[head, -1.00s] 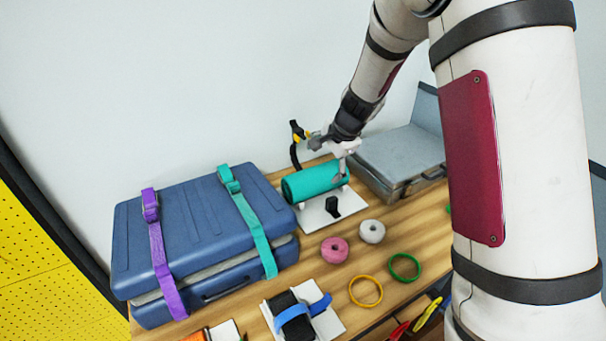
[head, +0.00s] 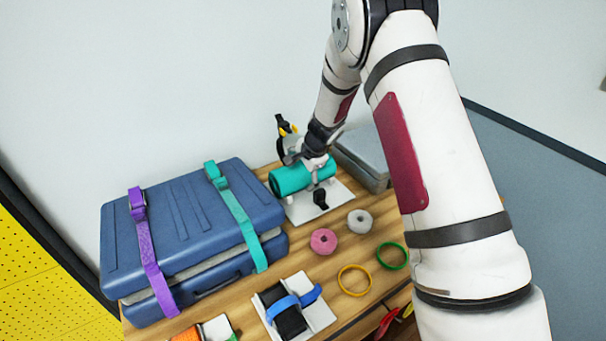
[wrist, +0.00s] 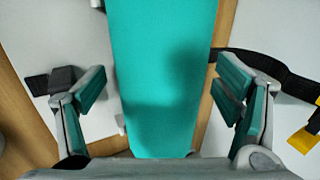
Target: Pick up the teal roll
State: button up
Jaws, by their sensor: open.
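The teal roll (head: 290,180) lies on its side on a white board (head: 335,196) at the back of the wooden table. In the wrist view the roll (wrist: 162,70) runs between the two open fingers of my gripper (wrist: 160,105), with a gap on each side. In the head view my gripper (head: 316,170) is over the roll's right half, and my arm hides part of it. A black strap with a buckle (head: 320,199) lies on the board in front of the roll. Another black strap with a yellow part (head: 284,128) stands behind it.
A blue case (head: 190,225) with purple and teal straps stands left of the roll. A grey case (head: 362,155) stands to the right. Pink (head: 324,241) and grey (head: 359,221) rolls, yellow (head: 354,280) and green (head: 391,256) rings, and a blue-strapped black block (head: 290,318) lie in front.

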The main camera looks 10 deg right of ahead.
jog(key=shift+x, duration=1.45)
jog(key=c, duration=1)
jog(key=shift+r, duration=0.1)
